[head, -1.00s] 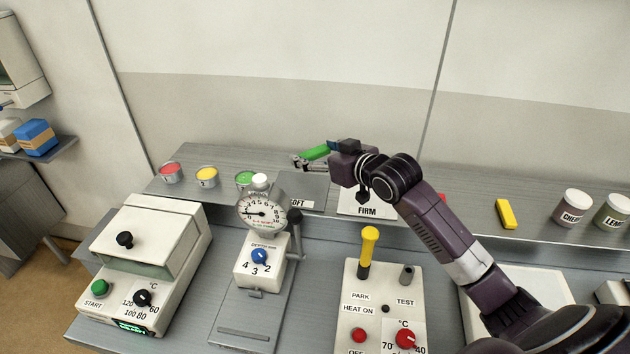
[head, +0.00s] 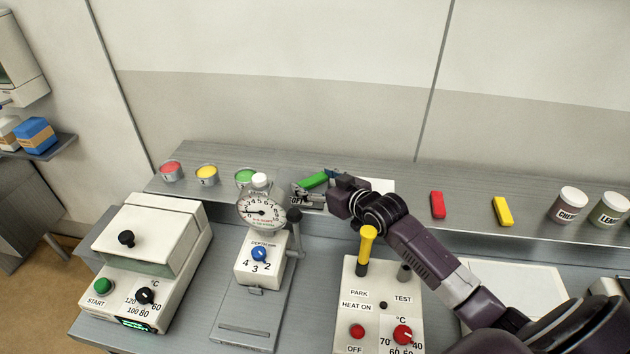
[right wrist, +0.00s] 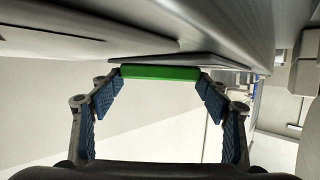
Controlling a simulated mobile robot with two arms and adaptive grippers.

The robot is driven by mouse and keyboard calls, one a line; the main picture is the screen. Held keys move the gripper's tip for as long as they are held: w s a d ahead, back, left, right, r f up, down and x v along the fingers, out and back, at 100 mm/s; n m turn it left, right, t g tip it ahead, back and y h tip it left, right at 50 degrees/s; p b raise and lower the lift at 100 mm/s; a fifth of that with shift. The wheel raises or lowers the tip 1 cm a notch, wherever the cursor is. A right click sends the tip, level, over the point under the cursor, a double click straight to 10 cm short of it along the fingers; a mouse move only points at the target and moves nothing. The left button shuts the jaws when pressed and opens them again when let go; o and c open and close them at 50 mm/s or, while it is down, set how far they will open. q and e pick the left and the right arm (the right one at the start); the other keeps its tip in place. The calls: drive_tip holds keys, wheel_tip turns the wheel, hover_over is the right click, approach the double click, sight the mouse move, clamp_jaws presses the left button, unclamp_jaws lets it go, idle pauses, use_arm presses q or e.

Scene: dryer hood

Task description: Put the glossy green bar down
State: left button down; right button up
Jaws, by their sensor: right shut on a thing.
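The glossy green bar (head: 313,180) is held in my right gripper (head: 318,187), over the grey plate labelled SOFT at the rear shelf. In the right wrist view, the green bar (right wrist: 160,73) spans between the two blue-padded fingertips, which press on its ends. It lies very close to the grey plate's surface (right wrist: 210,62); I cannot tell whether it touches. The FIRM plate (head: 383,186) is mostly behind my right arm. My left gripper is out of view.
A dial gauge (head: 262,213) with a black lever stands just in front of the SOFT plate. Red, yellow and green cups (head: 245,177) stand to the left on the shelf. A red bar (head: 437,205), a yellow bar (head: 502,211) and two jars (head: 570,205) lie to the right.

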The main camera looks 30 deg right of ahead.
drive_tip(key=o, duration=1.3)
drive_tip(key=shift+f, duration=0.1)
drive_tip(key=shift+c, duration=0.2)
drive_tip(key=shift+r, duration=0.2)
drive_tip(key=shift+s, duration=0.25)
drive_tip(key=b+v, duration=0.1)
drive_tip(key=v, duration=0.5)
drive_tip(key=shift+f, duration=0.15)
drive_tip(key=shift+s+d+r+b, duration=0.1)
drive_tip(key=shift+s+r+b, duration=0.2)
drive_tip(key=shift+s, duration=0.15)
